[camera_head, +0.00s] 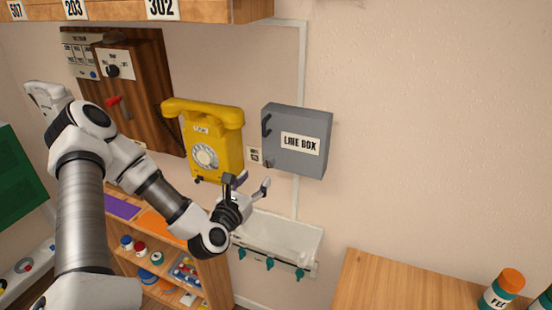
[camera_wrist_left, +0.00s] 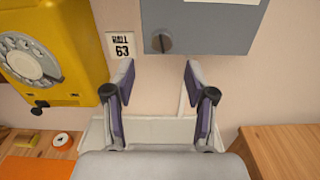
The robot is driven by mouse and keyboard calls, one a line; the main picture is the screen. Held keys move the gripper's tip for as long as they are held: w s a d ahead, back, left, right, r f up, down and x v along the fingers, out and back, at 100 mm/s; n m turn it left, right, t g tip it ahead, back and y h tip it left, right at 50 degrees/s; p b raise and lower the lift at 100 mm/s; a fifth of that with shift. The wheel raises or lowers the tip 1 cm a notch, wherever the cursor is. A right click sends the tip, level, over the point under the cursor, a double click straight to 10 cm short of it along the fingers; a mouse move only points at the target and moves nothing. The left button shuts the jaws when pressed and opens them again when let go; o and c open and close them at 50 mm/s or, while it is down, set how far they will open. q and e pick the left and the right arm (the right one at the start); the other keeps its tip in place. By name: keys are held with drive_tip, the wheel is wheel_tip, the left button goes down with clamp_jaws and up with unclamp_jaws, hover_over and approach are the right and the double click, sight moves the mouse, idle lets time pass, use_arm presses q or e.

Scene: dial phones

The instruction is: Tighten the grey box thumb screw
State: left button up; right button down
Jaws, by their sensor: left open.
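The grey box (camera_head: 315,120), labelled LINE BOX, is mounted on the wall to the right of the yellow phone. In the left wrist view the lower part of the grey box (camera_wrist_left: 215,25) is at the top. Its dark round thumb screw (camera_wrist_left: 162,43), with a slot or bar across it, sits near the lower left corner. In the head view the screw is too small to make out clearly. My left gripper (camera_head: 249,186) is open and empty, just below the box; in the wrist view its fingers (camera_wrist_left: 159,88) are apart, below the screw and not touching it. My right gripper is out of view.
The yellow dial phone (camera_head: 226,146) hangs close on the left. A small plate marked 63 (camera_wrist_left: 121,46) is between phone and box. A white tray (camera_head: 309,237) with teal hooks is below. A wooden top (camera_head: 390,285) is at lower right. The wall right of the box is bare.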

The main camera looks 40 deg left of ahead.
sight(267, 165)
use_arm(q)
drive_tip(key=x, duration=0.4)
drive_tip(key=p+x, duration=0.1)
drive_tip(key=x, duration=0.2)
drive_tip(key=shift+w+d, duration=0.1)
drive_tip(key=shift+w, duration=0.35)
drive_tip(key=shift+s, duration=0.15)
clamp_jaws()
